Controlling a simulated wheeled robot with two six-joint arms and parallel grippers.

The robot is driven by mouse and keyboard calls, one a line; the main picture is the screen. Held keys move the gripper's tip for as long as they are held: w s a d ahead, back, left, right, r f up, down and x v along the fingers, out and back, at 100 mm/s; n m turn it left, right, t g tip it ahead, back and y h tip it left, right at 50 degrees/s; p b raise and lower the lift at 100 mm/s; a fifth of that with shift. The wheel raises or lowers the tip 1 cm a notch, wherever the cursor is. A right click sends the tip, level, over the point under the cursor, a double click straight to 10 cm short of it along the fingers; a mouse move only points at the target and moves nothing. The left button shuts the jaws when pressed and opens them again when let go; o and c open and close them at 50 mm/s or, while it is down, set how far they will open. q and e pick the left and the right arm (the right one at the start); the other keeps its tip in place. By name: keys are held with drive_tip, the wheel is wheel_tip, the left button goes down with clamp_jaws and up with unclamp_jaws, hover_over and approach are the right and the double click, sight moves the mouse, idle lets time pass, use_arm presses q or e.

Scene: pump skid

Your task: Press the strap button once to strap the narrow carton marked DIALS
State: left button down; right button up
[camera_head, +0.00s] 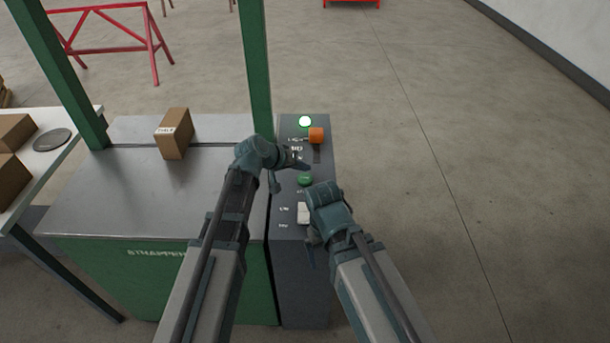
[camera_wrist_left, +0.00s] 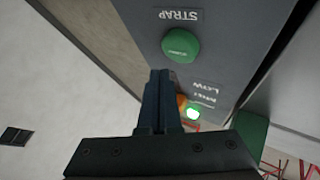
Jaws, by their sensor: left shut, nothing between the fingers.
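The narrow carton (camera_head: 173,135) with a white label, its text too small to read surely, stands on the strapping machine's steel top (camera_head: 130,205) in the head view. The green strap button (camera_head: 305,180) is on the dark control panel to the right. In the left wrist view the round green button (camera_wrist_left: 181,45) sits by the word STRAP. My left gripper (camera_head: 304,163) is shut and empty, just beyond the button in the head view. Its closed fingers (camera_wrist_left: 160,74) appear apart from the button. My right gripper (camera_head: 309,252) is low beside the panel, its fingers mostly hidden.
The panel also has a lit green lamp (camera_head: 305,122), an orange selector (camera_head: 316,135) near the left gripper and a white switch (camera_head: 303,213) by the right gripper. Green posts (camera_head: 256,70) frame the machine. A side table (camera_head: 85,125) holds brown cartons. Floor to the right is clear.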

sight(302, 180)
use_arm(q)
drive_tip(key=shift+r+p, duration=1.5)
drive_tip(key=shift+r, duration=0.4)
drive_tip(key=shift+f, duration=0.1)
